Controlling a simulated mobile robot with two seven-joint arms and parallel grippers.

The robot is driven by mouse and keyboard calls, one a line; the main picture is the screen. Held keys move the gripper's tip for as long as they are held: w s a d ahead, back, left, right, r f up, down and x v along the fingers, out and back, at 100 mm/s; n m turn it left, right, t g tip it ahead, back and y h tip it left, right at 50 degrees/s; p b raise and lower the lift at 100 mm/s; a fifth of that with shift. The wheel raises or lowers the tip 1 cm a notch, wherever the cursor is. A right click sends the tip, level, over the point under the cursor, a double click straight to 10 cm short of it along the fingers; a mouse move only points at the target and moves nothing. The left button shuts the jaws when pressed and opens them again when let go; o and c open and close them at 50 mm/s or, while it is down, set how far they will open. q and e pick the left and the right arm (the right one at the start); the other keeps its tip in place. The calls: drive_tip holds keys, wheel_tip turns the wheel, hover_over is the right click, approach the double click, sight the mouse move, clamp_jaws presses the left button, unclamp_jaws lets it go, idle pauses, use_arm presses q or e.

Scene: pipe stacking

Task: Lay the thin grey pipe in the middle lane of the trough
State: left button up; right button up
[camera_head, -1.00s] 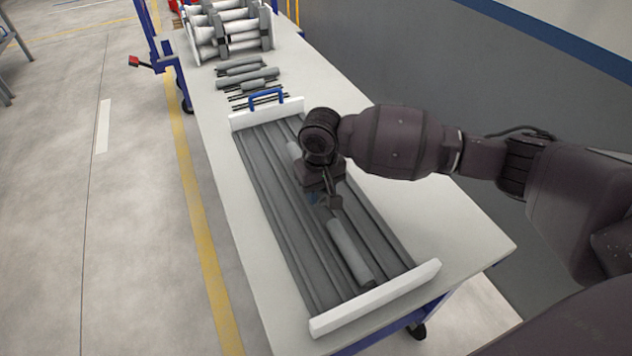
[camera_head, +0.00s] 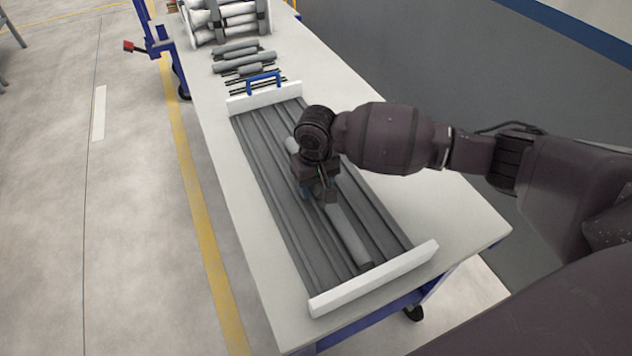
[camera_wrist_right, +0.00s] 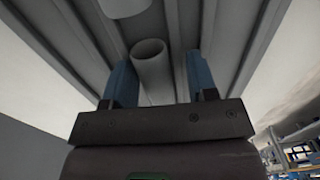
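A grey pipe (camera_head: 347,235) lies lengthwise in the trough (camera_head: 275,185), near the middle of its width, with its near end close to the white front end board. My right gripper (camera_head: 318,192) is low over the trough, at this pipe's far part. In the right wrist view, its two blue fingers (camera_wrist_right: 161,82) stand apart on either side of a hollow grey pipe (camera_wrist_right: 151,68), with a clear gap on the right. A second light pipe end (camera_wrist_right: 124,6) shows at the top there; a light piece (camera_head: 291,145) also shows behind my wrist. My left gripper is out of view.
A blue handle (camera_head: 264,80) stands at the far end board (camera_head: 262,98). Beyond it lie several grey pipes (camera_head: 240,62) and thin dark rods, then a rack of white and grey pipes (camera_head: 228,20). The white table top (camera_head: 455,218) is clear right of the trough.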

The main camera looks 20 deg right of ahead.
drive_tip(key=shift+s+d+f, duration=0.1)
drive_tip(key=shift+d+f, duration=0.3)
drive_tip(key=shift+d, duration=0.1)
drive_tip(key=shift+r, duration=0.25)
drive_tip(key=r+p, duration=0.1)
drive_tip(key=r, duration=0.2)
drive_tip(key=r+p, duration=0.1)
drive_tip(key=r, duration=0.2)
drive_tip(key=r+p, duration=0.1)
drive_tip(key=r, duration=0.3)
drive_tip(key=shift+a, duration=0.25)
drive_tip(key=shift+r, duration=0.55)
drive_tip(key=shift+a, duration=0.1)
